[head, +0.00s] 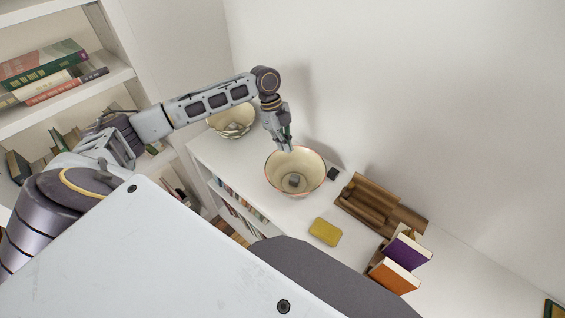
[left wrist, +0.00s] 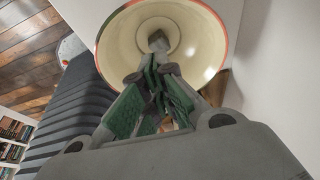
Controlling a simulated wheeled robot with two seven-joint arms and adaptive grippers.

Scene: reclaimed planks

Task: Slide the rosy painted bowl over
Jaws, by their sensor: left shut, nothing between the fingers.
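The rosy painted bowl (head: 311,173) stands upright on the white shelf top, cream inside with a reddish rim. A small grey block (head: 294,181) lies in it. My left gripper (head: 287,146) points down at the bowl's far rim, its fingers shut and empty. Whether the fingertips touch the bowl cannot be told. In the left wrist view the bowl (left wrist: 120,42) opens toward the camera beyond the closed green-padded fingers (left wrist: 157,72), with the grey block (left wrist: 158,40) inside. My right gripper is out of view.
A second cream bowl (head: 232,121) with things in it stands to the left, behind my arm. A small black item (head: 333,174), a wooden tray (head: 372,205), a yellow block (head: 325,232) and upright books (head: 398,274) sit to the right. The wall is close behind.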

